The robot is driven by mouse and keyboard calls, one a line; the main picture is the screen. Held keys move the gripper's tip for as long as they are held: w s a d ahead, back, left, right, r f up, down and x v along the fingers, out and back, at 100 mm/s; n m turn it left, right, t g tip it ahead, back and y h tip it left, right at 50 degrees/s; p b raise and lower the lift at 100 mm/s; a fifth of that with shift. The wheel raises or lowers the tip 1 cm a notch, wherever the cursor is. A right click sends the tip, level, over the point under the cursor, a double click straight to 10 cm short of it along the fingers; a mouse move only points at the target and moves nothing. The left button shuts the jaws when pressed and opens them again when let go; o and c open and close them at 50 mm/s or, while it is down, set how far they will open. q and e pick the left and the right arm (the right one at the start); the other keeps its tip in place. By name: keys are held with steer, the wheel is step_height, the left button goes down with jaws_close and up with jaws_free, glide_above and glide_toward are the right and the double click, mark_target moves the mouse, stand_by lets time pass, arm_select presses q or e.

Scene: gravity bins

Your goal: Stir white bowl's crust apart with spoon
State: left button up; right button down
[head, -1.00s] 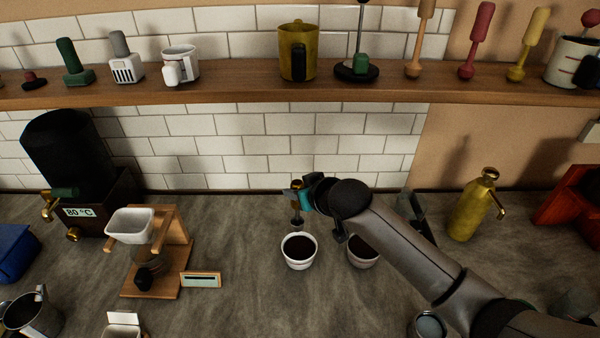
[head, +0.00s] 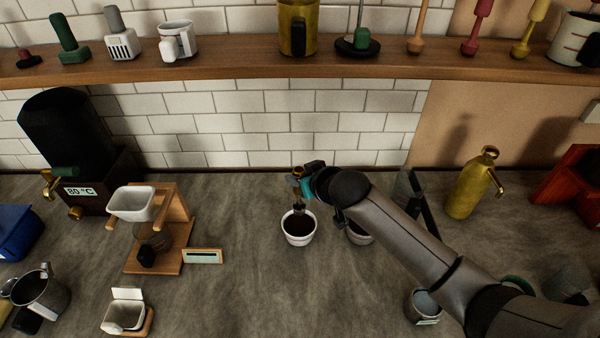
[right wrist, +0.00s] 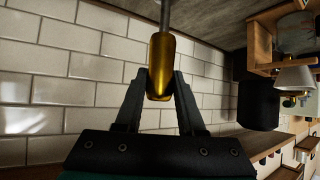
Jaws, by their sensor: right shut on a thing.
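The white bowl (head: 299,240) stands on the grey counter, filled with something dark. My right gripper (head: 301,184) is just above it, shut on the spoon (head: 297,172). The spoon's brass handle (right wrist: 161,68) sits between the fingers (right wrist: 160,88) in the right wrist view, with a grey shaft running on from it. In the head view the spoon points down and its dark lower end is at the bowl's mouth. I cannot tell whether it touches the contents. The state of the crust is too small to tell. My left gripper is not in view.
A second pale bowl (head: 358,237) is close on the right, partly hidden by my right arm. A wooden dripper stand (head: 170,262) is to the left and a brass bottle (head: 470,185) to the right. A wooden shelf (head: 230,68) runs above.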

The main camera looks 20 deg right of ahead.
steer(key=shift+f+b, duration=1.65)
steer(key=shift+f, duration=1.75)
